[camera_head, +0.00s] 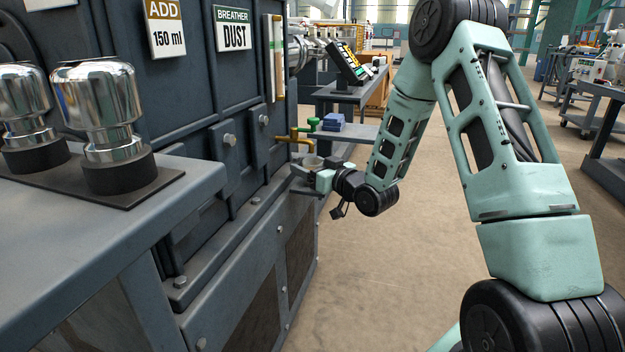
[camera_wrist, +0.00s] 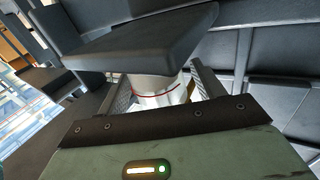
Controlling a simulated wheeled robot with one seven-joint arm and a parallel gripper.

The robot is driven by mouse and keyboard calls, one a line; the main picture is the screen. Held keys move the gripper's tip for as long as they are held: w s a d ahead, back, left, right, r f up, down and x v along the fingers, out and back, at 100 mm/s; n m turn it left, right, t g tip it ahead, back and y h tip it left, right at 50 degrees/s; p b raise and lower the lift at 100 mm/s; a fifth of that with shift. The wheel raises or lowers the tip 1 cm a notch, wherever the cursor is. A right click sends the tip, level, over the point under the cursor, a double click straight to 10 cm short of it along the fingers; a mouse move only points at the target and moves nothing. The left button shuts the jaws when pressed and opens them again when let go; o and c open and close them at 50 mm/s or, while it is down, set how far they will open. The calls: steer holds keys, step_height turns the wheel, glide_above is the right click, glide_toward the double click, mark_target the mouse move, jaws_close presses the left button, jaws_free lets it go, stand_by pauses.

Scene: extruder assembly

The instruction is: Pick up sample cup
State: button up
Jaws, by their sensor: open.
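The sample cup (camera_wrist: 163,88) is whitish with a red line around it. In the wrist view it stands between the two fingers of my gripper, against a dark grey slab (camera_wrist: 140,42). In the head view the cup (camera_head: 313,160) shows small and pale at the machine's side, on a small ledge. My gripper (camera_head: 316,178) is at the cup, its fingers open on either side. I cannot tell whether either finger touches the cup. Part of the cup is hidden behind my gripper's body in the wrist view.
A brass tap (camera_head: 295,139) with a green handle sticks out of the dark machine (camera_head: 180,130) just above the cup. Blue items (camera_head: 333,122) lie on a grey table (camera_head: 352,133) behind. Two chrome-topped cylinders (camera_head: 98,100) stand at the left.

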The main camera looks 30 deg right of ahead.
steer(key=c, duration=1.2)
steer(key=shift+r, duration=0.1)
